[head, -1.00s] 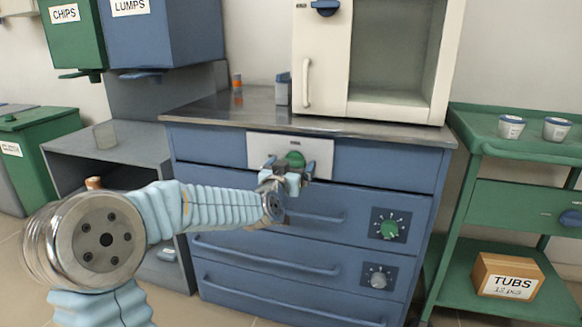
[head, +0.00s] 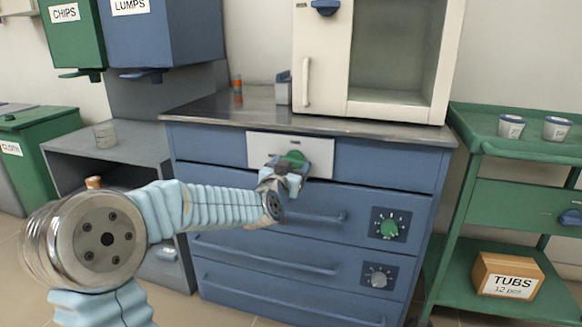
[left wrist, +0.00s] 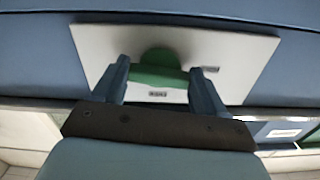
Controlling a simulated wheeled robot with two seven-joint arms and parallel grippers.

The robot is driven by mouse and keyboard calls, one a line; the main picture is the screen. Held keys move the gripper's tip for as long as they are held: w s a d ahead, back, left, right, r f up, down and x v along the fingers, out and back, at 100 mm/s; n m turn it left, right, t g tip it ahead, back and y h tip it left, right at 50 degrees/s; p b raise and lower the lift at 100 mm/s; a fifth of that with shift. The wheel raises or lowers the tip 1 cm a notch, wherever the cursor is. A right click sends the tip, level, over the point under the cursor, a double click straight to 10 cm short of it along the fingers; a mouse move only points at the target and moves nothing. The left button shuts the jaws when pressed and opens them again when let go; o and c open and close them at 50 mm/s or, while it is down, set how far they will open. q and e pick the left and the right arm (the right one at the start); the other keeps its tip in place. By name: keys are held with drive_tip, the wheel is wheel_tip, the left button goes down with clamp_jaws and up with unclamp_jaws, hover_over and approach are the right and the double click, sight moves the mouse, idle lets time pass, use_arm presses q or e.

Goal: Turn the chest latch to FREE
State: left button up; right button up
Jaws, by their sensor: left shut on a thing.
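The chest (head: 400,185) is blue with several drawers and a steel top. A white plate on its upper front (head: 320,152) carries a green latch knob (head: 294,156). My left gripper (head: 290,170) is at the plate, shut on the knob. In the left wrist view the green knob (left wrist: 157,62) lies between the two blue-grey fingers (left wrist: 160,82), and the white plate (left wrist: 235,72) sits tilted behind it. Small labels show on the plate, too small to read. My right gripper is in neither view.
Below are drawer handles and two dials, one green (head: 389,229) and one grey (head: 377,280). A white furnace (head: 330,60) stands on the chest top. A green cart (head: 490,150) stands at the right, a grey shelf unit (head: 70,150) at the left.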

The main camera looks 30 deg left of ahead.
use_arm(q)
drive_tip(key=shift+a+r+m+p, duration=0.1)
drive_tip(key=shift+m+p, duration=0.9)
drive_tip(key=shift+m, duration=3.1)
drive_tip(key=shift+a+r+m+p, duration=0.1)
drive_tip(key=shift+m+p, duration=0.85)
drive_tip(key=shift+m, duration=3.15)
drive_tip(key=o, duration=1.1)
drive_tip(key=shift+c, duration=0.2)
drive_tip(key=shift+s, duration=0.15)
drive_tip(key=v, duration=1.3)
drive_tip(key=shift+s+d, duration=0.2)
drive_tip(key=shift+s, duration=0.05)
